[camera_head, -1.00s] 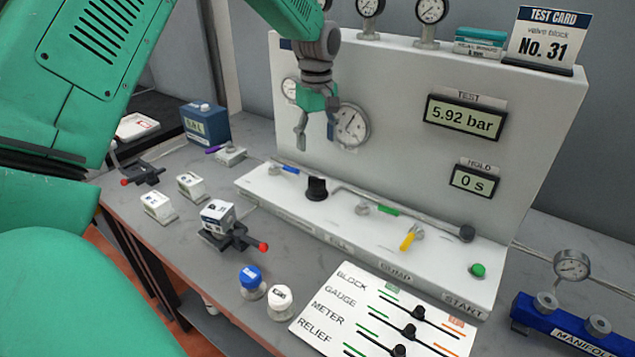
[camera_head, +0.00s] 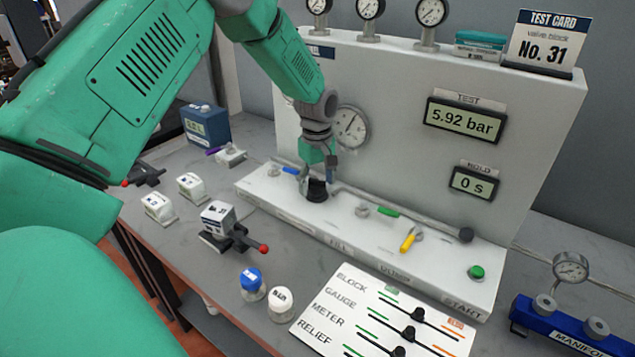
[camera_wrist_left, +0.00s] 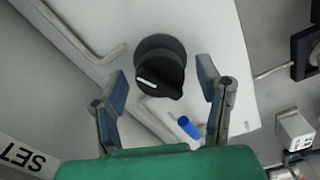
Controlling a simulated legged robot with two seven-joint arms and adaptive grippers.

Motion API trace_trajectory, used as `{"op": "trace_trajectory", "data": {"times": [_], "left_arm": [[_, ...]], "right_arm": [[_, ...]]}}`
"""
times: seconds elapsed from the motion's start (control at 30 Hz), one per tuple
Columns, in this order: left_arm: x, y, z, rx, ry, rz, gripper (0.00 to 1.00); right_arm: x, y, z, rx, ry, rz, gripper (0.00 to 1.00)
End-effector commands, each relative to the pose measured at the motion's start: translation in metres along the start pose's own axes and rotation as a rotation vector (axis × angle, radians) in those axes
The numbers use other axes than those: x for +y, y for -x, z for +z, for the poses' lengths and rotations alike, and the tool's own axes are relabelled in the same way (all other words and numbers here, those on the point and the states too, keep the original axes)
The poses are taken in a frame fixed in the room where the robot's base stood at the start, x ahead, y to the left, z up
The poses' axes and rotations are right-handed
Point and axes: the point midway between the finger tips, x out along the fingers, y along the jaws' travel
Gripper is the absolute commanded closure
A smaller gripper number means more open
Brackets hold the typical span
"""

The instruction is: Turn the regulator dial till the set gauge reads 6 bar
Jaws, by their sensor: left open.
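The regulator dial is a black knob (camera_head: 317,190) on the white ledge of the test panel. In the left wrist view the black knob (camera_wrist_left: 160,68) shows a white pointer line and lies ahead of and between the fingertips. My left gripper (camera_head: 317,170) is over the knob, pointing down; in the wrist view the left gripper (camera_wrist_left: 164,95) is open, its fingers apart on either side. I cannot tell if they touch it. A round gauge (camera_head: 350,127) is on the panel behind, partly hidden by my arm. The TEST display (camera_head: 464,119) reads 5.92 bar. My right gripper is not in view.
A blue-handled valve (camera_head: 290,171), a green lever (camera_head: 389,212) and a yellow lever (camera_head: 408,240) stand on the ledge near the knob. A green button (camera_head: 477,272) is at the right. The valve block (camera_head: 218,217) sits in front on the table.

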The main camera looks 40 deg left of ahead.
Motion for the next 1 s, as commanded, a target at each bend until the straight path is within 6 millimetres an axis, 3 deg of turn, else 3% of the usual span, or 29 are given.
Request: {"op": "trace_trajectory", "data": {"times": [0.03, 0.13, 0.17, 0.7, 0.73, 0.8, 1.0], "left_arm": [[0.0, 0.0, 0.0, 0.0, 0.0, 0.0, 0.51], [0.0, 0.0, 0.0, 0.0, 0.0, 0.0, 0.86], [0.0, 0.0, 0.0, 0.0, 0.0, 0.0, 0.9], [0.002, 0.001, -0.001, 0.0, -0.047, 0.003, 0.9], [0.002, 0.001, -0.001, 0.0, -0.047, 0.003, 0.58], [0.002, 0.001, -0.001, 0.0, -0.047, 0.004, 0.41], [0.001, 0.001, -0.001, 0.0, -0.047, 0.002, 0.41]], "right_arm": [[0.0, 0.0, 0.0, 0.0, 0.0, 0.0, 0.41], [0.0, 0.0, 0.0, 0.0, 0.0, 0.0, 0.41], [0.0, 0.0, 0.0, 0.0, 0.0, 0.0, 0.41], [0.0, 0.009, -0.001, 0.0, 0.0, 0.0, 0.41], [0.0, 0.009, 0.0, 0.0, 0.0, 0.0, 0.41], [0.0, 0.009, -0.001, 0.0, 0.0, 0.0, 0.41], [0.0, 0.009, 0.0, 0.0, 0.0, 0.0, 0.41]]}}
